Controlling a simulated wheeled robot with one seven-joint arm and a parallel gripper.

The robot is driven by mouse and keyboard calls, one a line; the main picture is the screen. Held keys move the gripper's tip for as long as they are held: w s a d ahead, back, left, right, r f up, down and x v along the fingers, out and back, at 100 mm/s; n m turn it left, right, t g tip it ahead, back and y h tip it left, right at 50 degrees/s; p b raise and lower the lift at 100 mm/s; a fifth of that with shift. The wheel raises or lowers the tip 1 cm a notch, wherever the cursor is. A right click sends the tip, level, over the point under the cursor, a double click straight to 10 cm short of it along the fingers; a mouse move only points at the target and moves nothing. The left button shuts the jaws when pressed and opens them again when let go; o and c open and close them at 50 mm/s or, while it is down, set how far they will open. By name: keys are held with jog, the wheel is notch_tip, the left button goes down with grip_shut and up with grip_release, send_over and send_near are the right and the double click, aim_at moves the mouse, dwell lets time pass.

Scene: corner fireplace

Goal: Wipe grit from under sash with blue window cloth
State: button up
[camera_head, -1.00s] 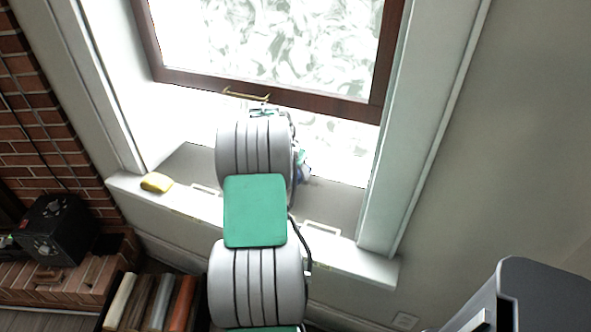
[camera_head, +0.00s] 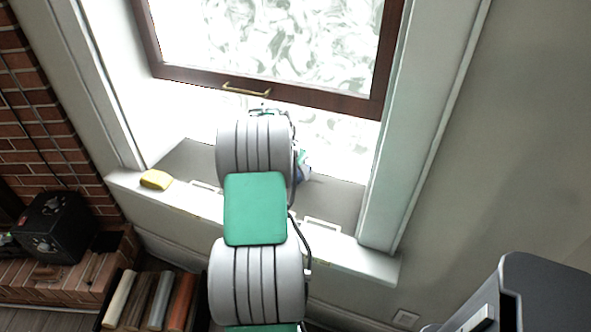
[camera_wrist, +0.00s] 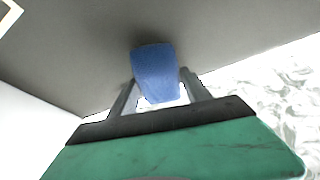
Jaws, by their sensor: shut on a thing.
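In the wrist view a blue cloth (camera_wrist: 155,70) sits between the two fingers of my gripper (camera_wrist: 157,88), which is shut on it. The cloth is a folded-looking block against the grey sill surface (camera_wrist: 70,60); I cannot tell whether it touches it. In the head view the sash (camera_head: 270,93) is a dark wood frame with a brass handle (camera_head: 246,89), raised above the sill with a bright gap below. My arm covers the middle of the sill (camera_head: 330,205), and a small bit of blue shows right of the wrist. No grit can be made out.
A yellow sponge-like block (camera_head: 156,180) lies on the sill's left end. White handles or brackets (camera_head: 322,225) sit along the front edge. The window's side walls bound the recess. A black box (camera_head: 50,228) and a crate of logs (camera_head: 150,300) stand at lower left.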

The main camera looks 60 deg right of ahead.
aim_at(305, 182)
jog(key=shift+f, duration=0.35)
jog(key=shift+s, duration=0.1)
jog(key=shift+s+d+r, duration=0.1)
jog(key=shift+s+d, duration=0.05)
jog(key=shift+s, duration=1.55)
jog(key=shift+s+d+f+b, duration=0.1)
jog(key=shift+s+b, duration=0.2)
jog(key=shift+s, duration=1.3)
jog(key=shift+s+d+f+b, duration=0.1)
jog(key=shift+s+b, duration=0.15)
jog(key=shift+s, duration=1.3)
jog(key=shift+s+r, duration=0.1)
jog(key=shift+s, duration=0.3)
jog(key=shift+w+a, duration=0.15)
jog(key=shift+w, duration=1.65)
jog(key=shift+w+a, duration=0.1)
jog(key=shift+w, duration=1.7)
jog(key=shift+w+a, duration=0.15)
jog(key=shift+w, duration=1.6)
jog(key=shift+r, duration=0.1)
